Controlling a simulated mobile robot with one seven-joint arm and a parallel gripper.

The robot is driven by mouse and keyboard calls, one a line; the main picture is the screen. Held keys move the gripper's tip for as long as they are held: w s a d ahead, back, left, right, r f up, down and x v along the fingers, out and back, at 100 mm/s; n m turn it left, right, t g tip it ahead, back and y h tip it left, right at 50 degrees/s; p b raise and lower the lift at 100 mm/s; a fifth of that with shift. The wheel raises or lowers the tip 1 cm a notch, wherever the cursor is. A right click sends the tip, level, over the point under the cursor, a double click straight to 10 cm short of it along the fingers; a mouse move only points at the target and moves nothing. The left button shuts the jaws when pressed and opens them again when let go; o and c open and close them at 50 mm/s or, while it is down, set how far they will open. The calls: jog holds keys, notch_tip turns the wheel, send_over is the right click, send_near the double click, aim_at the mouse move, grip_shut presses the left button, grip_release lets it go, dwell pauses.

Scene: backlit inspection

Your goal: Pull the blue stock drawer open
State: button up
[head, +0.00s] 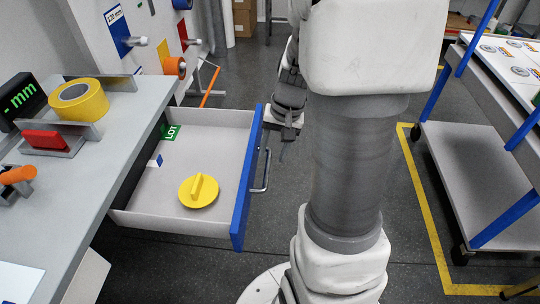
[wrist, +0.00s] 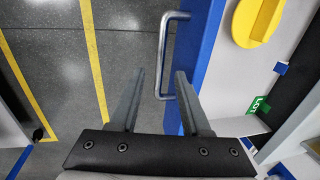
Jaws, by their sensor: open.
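The blue stock drawer (head: 248,185) stands pulled out from under the grey bench, its inside plainly visible. Its blue front carries a metal bar handle (head: 264,172), which also shows in the wrist view (wrist: 162,50). In the drawer lie a yellow round piece with a raised grip (head: 198,191), a green LOT label (head: 171,132) and a small blue-and-white piece. My gripper (head: 284,150) is open beside the drawer front, near the handle's far end. In the wrist view the handle appears between the parted fingers (wrist: 160,75); I see no grip on it.
The bench (head: 130,115) at left holds yellow tape (head: 78,100), a red block (head: 45,140) and a display. A blue-framed cart (head: 480,180) stands at right, beside a yellow floor line. An orange-tipped rod shows behind the drawer. Dark floor is free in front of the drawer.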

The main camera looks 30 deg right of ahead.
notch_tip(320, 180, up, 13)
jog(key=s+d+p, duration=0.1)
jog(key=d+p, duration=0.1)
jog(key=p, duration=0.2)
jog(key=shift+s, duration=0.25)
jog(key=shift+f, duration=0.15)
jog(key=s+a+r+n+t+h, duration=0.2)
jog(key=s+a+r+n+t, duration=0.5)
jog(key=a, duration=0.8)
notch_tip(320, 180, up, 18)
jog(key=s+g+p, duration=0.2)
jog(key=p, duration=1.5)
jog(key=shift+s+d+r+g, duration=0.2)
jog(key=shift+s+g, duration=0.1)
jog(key=shift+s, duration=0.05)
